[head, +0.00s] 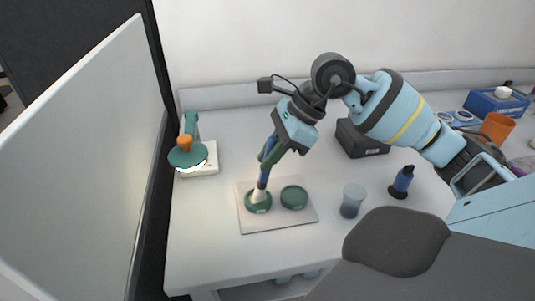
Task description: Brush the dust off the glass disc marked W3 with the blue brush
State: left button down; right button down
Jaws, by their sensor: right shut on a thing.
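My right gripper (270,150) is shut on the blue brush (264,176), which points down and slightly left. Its pale bristles (259,195) are at the left one of two dark green round pieces (258,205), touching it or just above it. The other round piece (293,198) lies just to the right. Both are on a pale square mat (277,224). I cannot read any marking, so I cannot tell which piece holds the disc W3, and dust is too small to see. My left gripper is not in view.
A green instrument with an orange knob (184,142) stands at the left. A translucent cup (352,201) and a blue bottle-like thing on a dark base (402,182) are right of the mat. The front-left table is clear.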

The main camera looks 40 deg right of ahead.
jog(key=shift+s, duration=0.25)
jog(key=shift+d, duration=0.1)
jog(key=shift+s+d+f+b, duration=0.1)
jog(key=shift+s+b, duration=0.25)
dwell(0.3)
jog(key=shift+r+p, duration=0.4)
jog(key=shift+r, duration=0.2)
jog(key=shift+w, duration=0.15)
